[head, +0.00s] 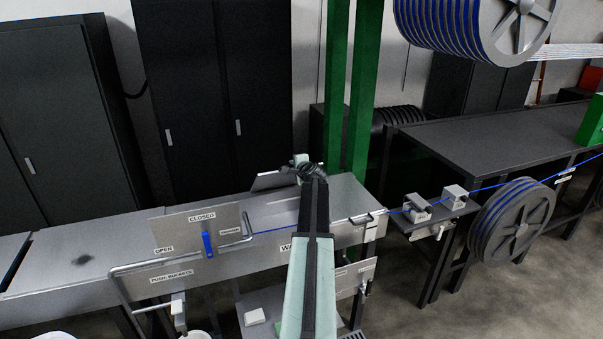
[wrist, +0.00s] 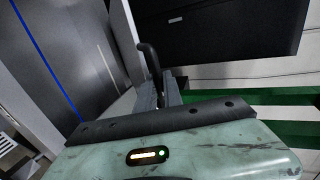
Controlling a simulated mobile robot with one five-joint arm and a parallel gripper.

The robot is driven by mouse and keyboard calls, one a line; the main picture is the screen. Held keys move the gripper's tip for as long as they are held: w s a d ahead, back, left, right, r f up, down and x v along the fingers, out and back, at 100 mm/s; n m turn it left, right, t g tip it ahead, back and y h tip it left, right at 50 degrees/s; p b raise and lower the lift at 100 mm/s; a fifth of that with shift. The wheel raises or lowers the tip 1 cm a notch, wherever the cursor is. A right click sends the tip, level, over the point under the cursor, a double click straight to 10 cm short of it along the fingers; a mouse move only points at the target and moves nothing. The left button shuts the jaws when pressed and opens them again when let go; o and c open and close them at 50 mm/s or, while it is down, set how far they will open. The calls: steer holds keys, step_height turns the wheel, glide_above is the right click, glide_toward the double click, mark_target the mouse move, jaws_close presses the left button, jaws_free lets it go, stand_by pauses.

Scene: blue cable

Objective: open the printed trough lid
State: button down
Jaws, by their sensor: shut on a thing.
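The trough (head: 345,192) is a long grey metal channel across the middle of the head view. A grey plate (head: 268,181), seemingly the lid, stands tilted up at its back edge, partly hidden behind my arm. My gripper (head: 306,168) is above the trough next to this plate, its tips hard to make out there. In the wrist view my gripper (wrist: 159,90) is shut on a dark curved handle (wrist: 148,55) standing between its fingers. The printing on the lid cannot be seen. A blue cable (head: 274,229) runs along the trough, and it also shows in the wrist view (wrist: 45,56).
A panel marked CLOSED and OPEN (head: 180,232) with a blue lever (head: 207,244) stands at left front. A bent rail (head: 180,258) runs before it. Green posts (head: 363,90) rise behind the trough. A dark bench (head: 490,140) and cable reel (head: 512,222) stand to the right.

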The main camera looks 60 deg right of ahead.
steer(key=w+d+r+p, duration=0.6)
steer(key=w+r, duration=0.1)
steer(key=shift+w+d+r, duration=0.3)
steer(key=shift+w+r, duration=0.1)
steer(key=c, duration=1.5)
jaws_free()
